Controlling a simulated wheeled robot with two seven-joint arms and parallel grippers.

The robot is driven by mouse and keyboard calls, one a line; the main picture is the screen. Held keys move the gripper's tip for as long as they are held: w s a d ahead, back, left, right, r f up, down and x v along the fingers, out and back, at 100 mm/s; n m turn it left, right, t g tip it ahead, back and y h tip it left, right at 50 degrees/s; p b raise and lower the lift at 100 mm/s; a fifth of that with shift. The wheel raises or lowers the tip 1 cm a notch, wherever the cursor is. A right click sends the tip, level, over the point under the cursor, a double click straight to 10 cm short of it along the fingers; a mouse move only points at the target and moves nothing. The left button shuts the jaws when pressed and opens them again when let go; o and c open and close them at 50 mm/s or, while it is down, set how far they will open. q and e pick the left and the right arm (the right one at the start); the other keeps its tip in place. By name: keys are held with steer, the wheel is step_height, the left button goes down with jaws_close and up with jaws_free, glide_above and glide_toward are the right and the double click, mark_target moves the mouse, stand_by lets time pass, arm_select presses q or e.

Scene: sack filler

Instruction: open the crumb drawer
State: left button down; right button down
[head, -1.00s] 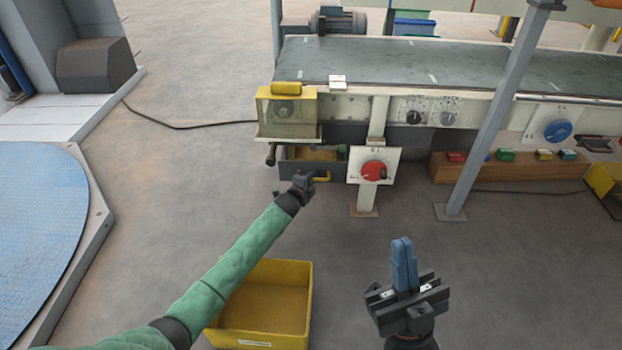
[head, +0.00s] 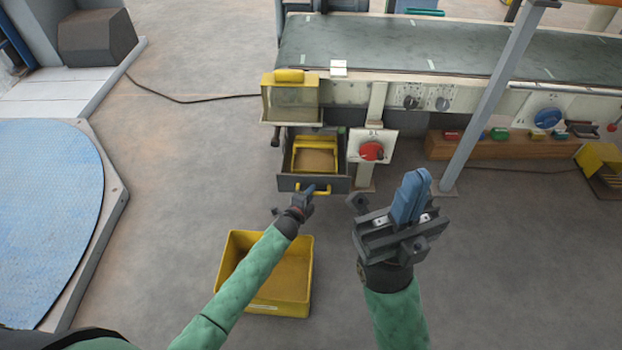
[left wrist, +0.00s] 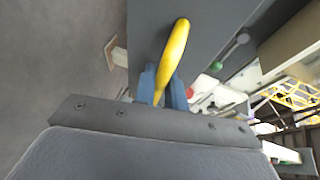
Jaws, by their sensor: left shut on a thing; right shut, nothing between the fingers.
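The crumb drawer (head: 286,184) under the left end of the conveyor is pulled out, and its inside shows from above. A yellow tray (head: 316,160) with brownish contents sits in it. My left gripper (head: 311,192) is at the drawer's front, shut on the yellow drawer handle (left wrist: 174,60). In the left wrist view its blue fingers (left wrist: 162,88) stand on both sides of the handle, with the grey drawer front behind. My right gripper (head: 411,197) is raised in the right foreground, its blue fingers together and empty, apart from everything.
An empty yellow bin (head: 232,262) stands on the floor below my left arm. A red knob (head: 371,150) on a white plate is just right of the drawer. A slanted grey post (head: 492,95) stands further right.

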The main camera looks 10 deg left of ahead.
arm_select(q)
steer(key=shift+s, duration=0.8)
steer(key=c, duration=1.5)
jaws_free()
steer(key=shift+o, duration=0.2)
